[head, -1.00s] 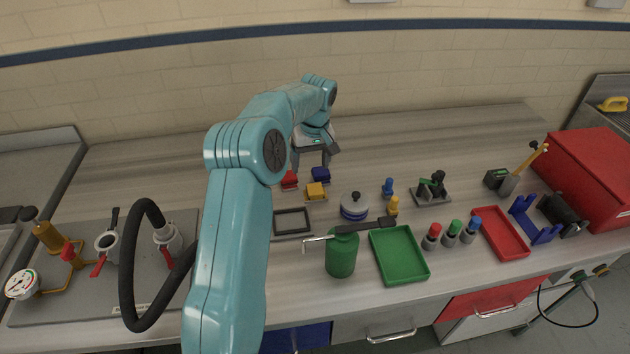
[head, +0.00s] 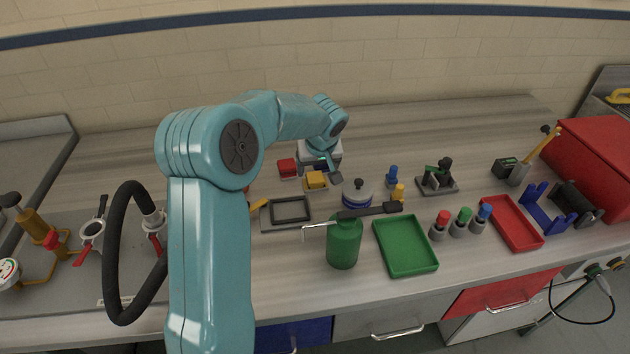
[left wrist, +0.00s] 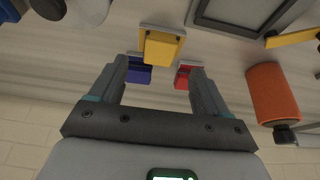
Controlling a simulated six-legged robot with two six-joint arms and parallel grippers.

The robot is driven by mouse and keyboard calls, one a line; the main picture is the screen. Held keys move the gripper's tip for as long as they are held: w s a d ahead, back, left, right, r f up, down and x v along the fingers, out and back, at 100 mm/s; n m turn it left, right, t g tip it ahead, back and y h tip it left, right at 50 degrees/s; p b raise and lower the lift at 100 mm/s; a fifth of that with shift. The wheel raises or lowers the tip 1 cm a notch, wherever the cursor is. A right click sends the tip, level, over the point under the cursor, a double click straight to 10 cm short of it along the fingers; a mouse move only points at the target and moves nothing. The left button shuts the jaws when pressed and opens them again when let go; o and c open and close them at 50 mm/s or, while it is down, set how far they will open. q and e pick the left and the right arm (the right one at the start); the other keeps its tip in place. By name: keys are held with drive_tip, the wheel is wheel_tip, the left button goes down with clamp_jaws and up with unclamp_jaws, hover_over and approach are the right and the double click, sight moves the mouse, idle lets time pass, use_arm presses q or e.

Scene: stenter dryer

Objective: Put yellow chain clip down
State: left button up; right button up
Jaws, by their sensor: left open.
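The yellow chain clip (head: 315,180) is a small yellow block on a pale base, resting on the worktop. It also shows in the left wrist view (left wrist: 162,48), just beyond the fingertips. My left gripper (left wrist: 158,68) is open and empty, with its fingers spread and pointing toward the clip. In the head view the left gripper (head: 324,170) is close behind the clip, and the wrist partly hides that area. A red clip (head: 287,168) stands left of the gripper. A blue clip (left wrist: 138,73) shows between the fingers in the wrist view. My right gripper is not in view.
A grey frame (head: 290,209) lies in front of the clips. A green bottle (head: 343,243), a dark-handled tool and a green tray (head: 407,247) stand farther forward. A lidded pot (head: 357,194) and small pegs are to the right. The worktop behind is clear.

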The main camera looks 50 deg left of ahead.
sight(316, 177)
use_arm(q)
drive_tip(key=p+x, duration=0.1)
drive_tip(key=x, duration=0.4)
drive_tip(key=shift+a, duration=0.15)
drive_tip(key=shift+w+a+f, duration=0.1)
drive_tip(key=shift+w+f, duration=0.1)
drive_tip(key=shift+f, duration=0.2)
drive_tip(key=shift+s+r, duration=0.1)
drive_tip(key=shift+c, duration=0.9)
drive_tip(key=c, duration=1)
drive_tip(key=shift+c, duration=1.2)
drive_tip(key=shift+r, duration=0.1)
